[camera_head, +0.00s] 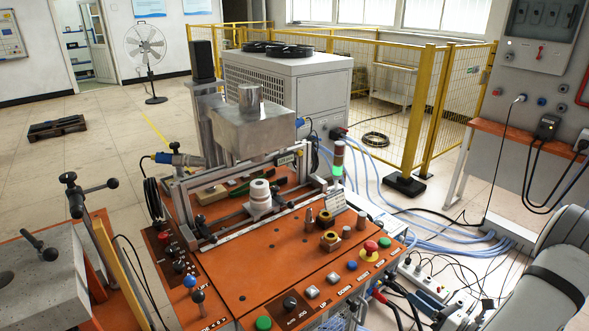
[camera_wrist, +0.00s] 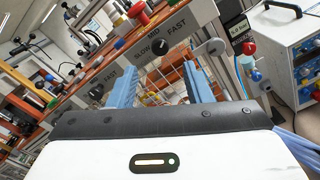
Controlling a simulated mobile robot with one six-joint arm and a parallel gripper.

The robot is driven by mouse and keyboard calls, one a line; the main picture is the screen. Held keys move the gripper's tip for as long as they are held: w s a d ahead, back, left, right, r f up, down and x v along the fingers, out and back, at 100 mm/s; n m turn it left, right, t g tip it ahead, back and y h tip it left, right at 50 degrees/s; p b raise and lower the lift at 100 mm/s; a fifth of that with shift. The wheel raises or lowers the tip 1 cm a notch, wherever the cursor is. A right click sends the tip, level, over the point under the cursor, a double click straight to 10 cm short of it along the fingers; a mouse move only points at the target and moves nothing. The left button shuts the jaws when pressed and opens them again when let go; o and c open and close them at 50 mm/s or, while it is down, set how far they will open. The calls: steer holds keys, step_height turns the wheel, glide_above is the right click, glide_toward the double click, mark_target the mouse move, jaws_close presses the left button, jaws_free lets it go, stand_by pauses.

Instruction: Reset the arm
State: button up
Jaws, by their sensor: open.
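My gripper (camera_wrist: 160,82) shows in the wrist view, with its two blue fingers spread wide apart and nothing between them. Beyond the fingers is the front panel (camera_wrist: 150,48) of the machine, with a black knob between SLOW and FAST labels. In the head view my grey arm enters at the lower right, beside the machine; its gripper cannot be made out there.
A red emergency button (camera_head: 370,248) and several coloured buttons line the worktop's front right. Cables and a power strip (camera_head: 424,284) lie on the floor beside my arm. A control cabinet (camera_head: 540,40) stands at right. A grey block on a stand (camera_head: 40,270) is at lower left.

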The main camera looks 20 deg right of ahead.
steer(key=a+r+n+g+y, duration=0.1)
steer(key=a+r+n+g, duration=0.2)
steer(key=a+n+g, duration=0.3)
steer(key=w+a+r+n+g+y, duration=0.1)
steer(key=a+r+n+g+y, duration=0.2)
steer(key=a+n, duration=0.4)
steer(key=a+r+n+g, duration=0.4)
steer(key=a+n+g, duration=0.1)
steer(key=a, duration=0.4)
steer(key=s+a+r+n+h, duration=0.7)
steer(key=r+n+h, duration=0.3)
steer(key=n, duration=0.9)
steer(key=shift+a+n+h, duration=0.4)
steer(key=shift+a+h, duration=0.05)
steer(key=shift+h, duration=0.05)
steer(key=shift+s, duration=0.1)
steer(key=shift+c, duration=0.2)
